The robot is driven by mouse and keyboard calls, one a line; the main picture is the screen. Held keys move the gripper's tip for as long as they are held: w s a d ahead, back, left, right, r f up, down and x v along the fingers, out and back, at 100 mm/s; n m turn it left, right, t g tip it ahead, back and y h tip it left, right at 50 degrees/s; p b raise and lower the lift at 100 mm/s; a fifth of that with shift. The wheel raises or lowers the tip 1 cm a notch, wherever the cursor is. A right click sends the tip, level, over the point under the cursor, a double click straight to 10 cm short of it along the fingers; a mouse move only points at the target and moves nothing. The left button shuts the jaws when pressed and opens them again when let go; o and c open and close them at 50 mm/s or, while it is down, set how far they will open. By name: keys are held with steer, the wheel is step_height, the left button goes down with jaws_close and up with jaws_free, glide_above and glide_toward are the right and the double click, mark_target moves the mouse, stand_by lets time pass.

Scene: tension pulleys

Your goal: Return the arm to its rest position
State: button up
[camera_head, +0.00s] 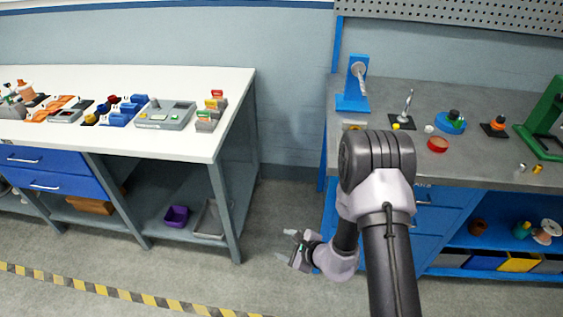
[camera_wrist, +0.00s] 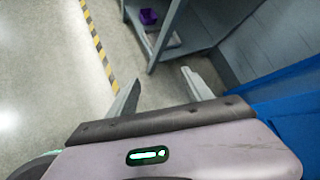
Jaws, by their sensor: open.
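My gripper (camera_head: 284,247) hangs low in the gap between the two benches in the head view, with the forearm folded down beside the blue cabinet of the right bench. In the wrist view, the two fingers of my gripper (camera_wrist: 160,92) are spread wide apart, with nothing between them but floor. My gripper is open and empty. It touches nothing that I can see.
The white-topped bench (camera_head: 130,76) stands left, with a purple bin (camera_head: 176,215) on its lower shelf. The grey workbench (camera_head: 390,92) stands right, holding a blue stand (camera_head: 352,100) and small parts. Bare floor with a striped line (camera_head: 120,293) lies in front.

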steer(key=s+a+r+n+g+y, duration=0.1)
steer(key=s+a+r+n, duration=0.15)
steer(key=r, duration=0.55)
steer(key=s+a+r+n+g+y, duration=0.1)
steer(key=a+r+n+y, duration=0.2)
steer(key=r, duration=0.6)
steer(key=s+a+r+n+g, duration=0.15)
steer(key=r+n, duration=0.25)
steer(key=r, duration=0.4)
steer(key=s+d+r+n+t+h, duration=0.1)
steer(key=s+d+r+n+h, duration=0.2)
steer(key=s, duration=0.6)
steer(key=s+d+r+n+h, duration=0.4)
steer(key=s+d+r+h, duration=0.1)
steer(key=s+d+r, duration=0.3)
steer(key=shift+s+d+r+t, duration=0.3)
steer(key=shift+s+d+t, duration=0.05)
steer(key=shift+s+d, duration=0.55)
steer(key=shift+n, duration=0.25)
